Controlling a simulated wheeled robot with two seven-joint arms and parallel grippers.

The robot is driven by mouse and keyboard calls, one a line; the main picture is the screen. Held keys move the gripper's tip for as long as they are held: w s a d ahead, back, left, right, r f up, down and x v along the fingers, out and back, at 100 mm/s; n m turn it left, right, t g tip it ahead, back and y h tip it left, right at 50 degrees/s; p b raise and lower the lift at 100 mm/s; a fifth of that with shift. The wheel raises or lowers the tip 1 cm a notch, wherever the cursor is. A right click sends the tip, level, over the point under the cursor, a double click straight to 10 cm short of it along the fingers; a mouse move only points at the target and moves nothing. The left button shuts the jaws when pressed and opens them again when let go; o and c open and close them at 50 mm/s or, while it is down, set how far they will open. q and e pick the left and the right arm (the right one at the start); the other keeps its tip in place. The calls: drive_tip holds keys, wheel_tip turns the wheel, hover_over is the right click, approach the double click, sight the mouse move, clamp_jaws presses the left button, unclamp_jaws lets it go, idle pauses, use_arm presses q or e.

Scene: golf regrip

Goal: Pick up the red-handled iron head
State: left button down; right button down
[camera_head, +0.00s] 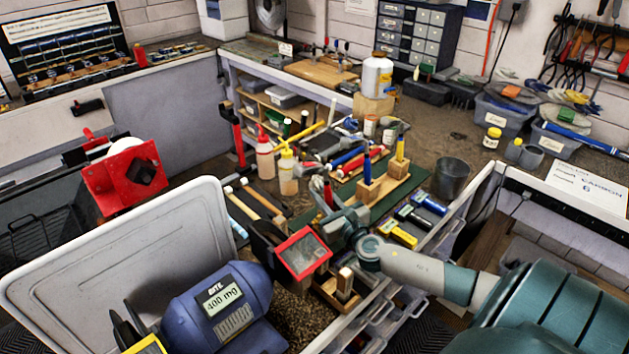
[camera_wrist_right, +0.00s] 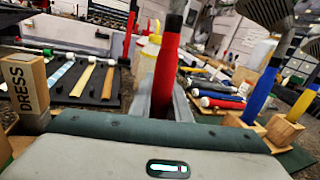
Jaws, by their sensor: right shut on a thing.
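The red-handled iron head stands nearly upright at my right gripper, and its red handle (camera_wrist_right: 166,68) fills the space between the fingers in the right wrist view. A black band shows near its top; the handle's lower end is hidden. In the head view a small part of the red handle (camera_head: 328,194) shows beside my right gripper (camera_head: 338,214), which is shut on it. A blue handle (camera_wrist_right: 262,92) and a yellow handle (camera_wrist_right: 305,104) stand to the right in wooden blocks, with metal heads above. My left gripper is not in view.
A wooden block marked DRESS (camera_wrist_right: 28,92) stands left of the gripper. Squeeze bottles (camera_head: 265,154), a dark cup (camera_head: 452,178) and a red-framed machine part (camera_head: 302,254) crowd the bench around my right arm.

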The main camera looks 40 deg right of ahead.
drive_tip(key=shift+r, duration=0.1)
drive_tip(key=s+d+r+b, duration=0.4)
drive_tip(key=s+d+r, duration=0.3)
drive_tip(key=d+r, duration=0.2)
drive_tip(key=shift+d+r, duration=0.15)
drive_tip(key=shift+r, duration=0.75)
idle(0.4)
drive_tip(key=shift+r, duration=0.1)
